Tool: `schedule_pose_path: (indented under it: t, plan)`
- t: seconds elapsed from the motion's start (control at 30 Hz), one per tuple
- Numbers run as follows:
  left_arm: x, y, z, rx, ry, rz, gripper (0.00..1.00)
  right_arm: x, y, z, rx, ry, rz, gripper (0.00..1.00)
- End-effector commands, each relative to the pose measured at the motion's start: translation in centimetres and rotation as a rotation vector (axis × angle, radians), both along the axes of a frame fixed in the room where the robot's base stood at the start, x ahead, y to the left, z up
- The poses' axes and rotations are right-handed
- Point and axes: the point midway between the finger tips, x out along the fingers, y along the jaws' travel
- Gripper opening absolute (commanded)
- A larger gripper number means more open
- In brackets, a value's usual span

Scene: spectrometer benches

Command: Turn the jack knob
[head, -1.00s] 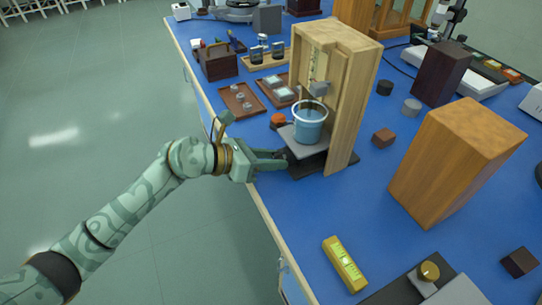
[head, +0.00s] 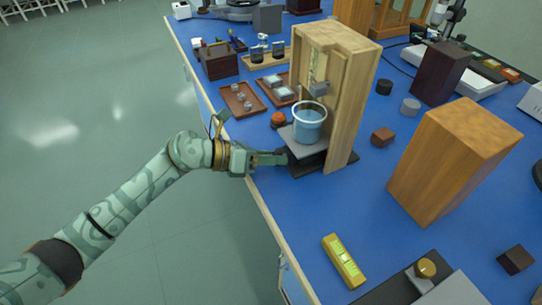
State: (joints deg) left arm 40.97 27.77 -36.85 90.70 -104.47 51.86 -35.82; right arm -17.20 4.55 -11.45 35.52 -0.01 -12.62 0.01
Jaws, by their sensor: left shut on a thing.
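A dark lab jack (head: 338,160) with a grey top plate (head: 298,141) stands near the left edge of the blue bench. A beaker of blue liquid (head: 309,124) sits on the plate, in front of an open wooden housing (head: 347,90). My left gripper (head: 280,158) reaches in from the left at the jack's left side and is shut on the jack knob, which is small, dark and mostly hidden by the fingers. My right gripper is not in view.
Trays with small parts (head: 241,100) lie further back. A large wooden block (head: 453,158) stands to the right, and a yellow spirit level (head: 344,262) lies in front. Bare blue bench lies between them.

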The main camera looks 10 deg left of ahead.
Motion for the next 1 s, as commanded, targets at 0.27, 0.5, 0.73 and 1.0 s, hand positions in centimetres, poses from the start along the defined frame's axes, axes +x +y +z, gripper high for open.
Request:
schedule_pose_path:
  t: [0.27,0.5,0.73,1.0]
  plan:
    - [0.0,0.1,-0.1,0.002,0.0,0.001,0.54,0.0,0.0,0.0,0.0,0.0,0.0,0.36]
    - [0.0,0.0,0.0,0.002,0.0,0.0,0.54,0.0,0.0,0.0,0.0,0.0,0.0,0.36]
    - [-0.7,1.9,0.9,0.004,-0.003,0.003,0.54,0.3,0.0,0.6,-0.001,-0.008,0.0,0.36]
    - [-3.3,8.2,3.2,0.007,-0.002,0.004,0.54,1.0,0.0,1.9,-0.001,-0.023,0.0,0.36]
